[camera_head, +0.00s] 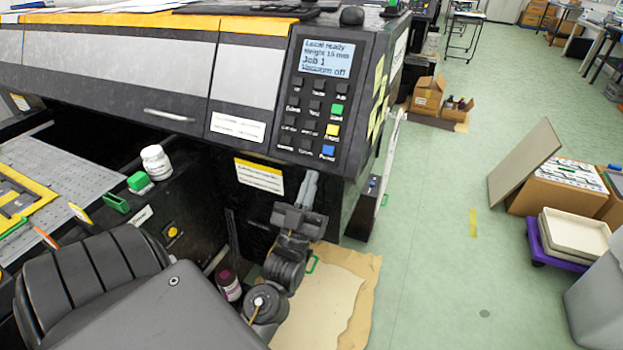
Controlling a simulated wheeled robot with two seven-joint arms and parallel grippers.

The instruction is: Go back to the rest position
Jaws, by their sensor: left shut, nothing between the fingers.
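My left gripper (310,180) is in front of the large dark printer (120,70), below its control panel (318,95). Its fingers point up and are together with nothing between them. The wrist and forearm run down from it to the bottom of the view. My right gripper is not in view. A dark red ink bottle (229,284) with a white label stands low beside the left arm, apart from the gripper. A white bottle (156,162) stands on the printer's ledge to the left.
Brown paper (360,310) lies on the floor behind the left wrist. A cardboard box (428,97) and small bottles (456,104) stand farther back. White trays (575,236) on a purple dolly (540,250) are at the right. The green floor (430,200) between is mostly clear.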

